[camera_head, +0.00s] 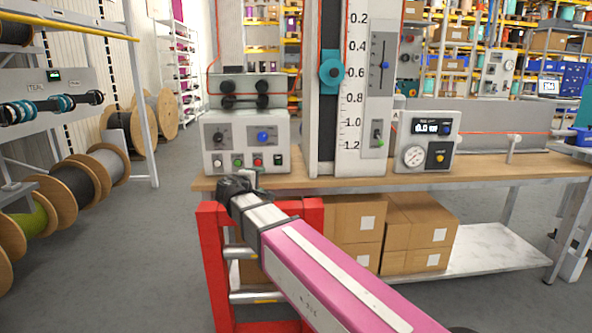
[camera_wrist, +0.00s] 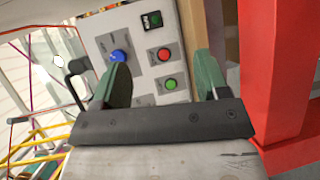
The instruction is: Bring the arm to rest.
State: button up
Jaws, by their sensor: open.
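My arm (camera_head: 330,275), pink and silver, reaches from the lower right toward the workbench. My gripper (camera_head: 246,182) is in front of the bench's front edge, below the grey control box (camera_head: 247,142). In the wrist view my gripper (camera_wrist: 161,70) has two green fingers standing apart, with nothing held between them. Beyond the fingers is the control box panel (camera_wrist: 145,48), with a blue knob (camera_wrist: 119,56), a red button (camera_wrist: 164,54) and green buttons. I cannot tell how far the fingertips are from the panel.
A red frame (camera_head: 212,265) stands close beside and under my arm; it fills the right of the wrist view (camera_wrist: 275,65). The wooden workbench (camera_head: 490,177) has cardboard boxes (camera_head: 415,232) below. Cable reels (camera_head: 72,190) stand at left. Grey floor (camera_head: 150,250) is clear between.

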jog(key=s+d+f+m+g, duration=0.2)
jog(key=d+f+m+g, duration=0.15)
jog(key=d+f, duration=0.65)
jog(key=s+d+f+m+g, duration=0.25)
jog(key=d+f+g, duration=0.25)
jog(key=d+f, duration=0.55)
jog(key=s+d+f+m+g+y, duration=0.6)
jog(key=s+d+f+m, duration=0.1)
jog(key=s+d+f, duration=0.5)
jog(key=shift+s+f+y, duration=0.4)
jog(key=shift+s+f, duration=0.4)
